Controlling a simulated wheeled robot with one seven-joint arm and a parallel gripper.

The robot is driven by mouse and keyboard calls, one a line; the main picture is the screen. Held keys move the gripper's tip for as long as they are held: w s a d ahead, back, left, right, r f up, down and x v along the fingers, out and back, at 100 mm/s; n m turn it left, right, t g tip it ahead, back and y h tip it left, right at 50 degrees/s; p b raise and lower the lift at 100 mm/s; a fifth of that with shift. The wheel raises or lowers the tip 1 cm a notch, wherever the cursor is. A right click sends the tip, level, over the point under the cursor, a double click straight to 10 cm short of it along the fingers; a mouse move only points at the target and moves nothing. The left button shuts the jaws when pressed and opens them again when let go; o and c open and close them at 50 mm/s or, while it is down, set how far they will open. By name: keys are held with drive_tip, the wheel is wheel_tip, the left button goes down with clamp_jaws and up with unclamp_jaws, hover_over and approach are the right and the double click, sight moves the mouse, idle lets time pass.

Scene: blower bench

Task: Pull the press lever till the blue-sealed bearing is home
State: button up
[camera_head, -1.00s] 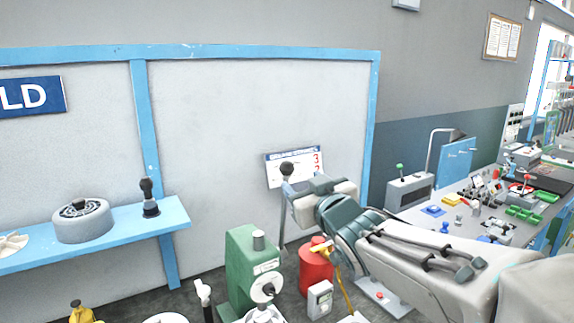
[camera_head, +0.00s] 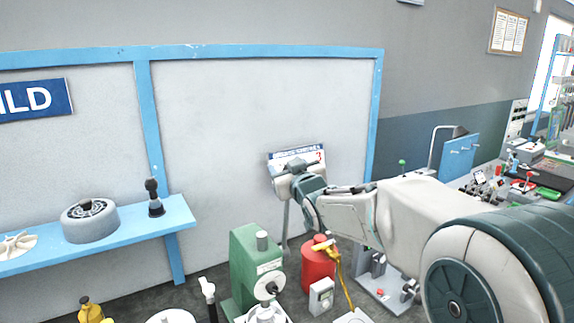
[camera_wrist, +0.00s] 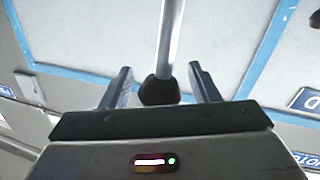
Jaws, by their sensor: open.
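The press lever's grey shaft (camera_head: 286,222) stands up beside the green press body (camera_head: 245,262). My gripper covers its knob in the head view. In the wrist view the black knob (camera_wrist: 159,91) sits between the two fingers of my gripper (camera_wrist: 162,86), with a gap on each side. The bright shaft (camera_wrist: 170,40) runs up from the knob to the picture's top edge. The fingers are open and not closed on it. The blue-sealed bearing cannot be made out in either view.
A red can (camera_head: 318,268) stands just right of the press, with a grey box (camera_head: 321,297) in front. A blue shelf (camera_head: 125,232) at left holds a grey round housing (camera_head: 90,222) and a black-knobbed part (camera_head: 154,200).

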clamp_jaws()
drive_tip(key=shift+d+f+b, duration=0.1)
drive_tip(key=shift+f+b, duration=0.05)
drive_tip(key=shift+b, duration=0.25)
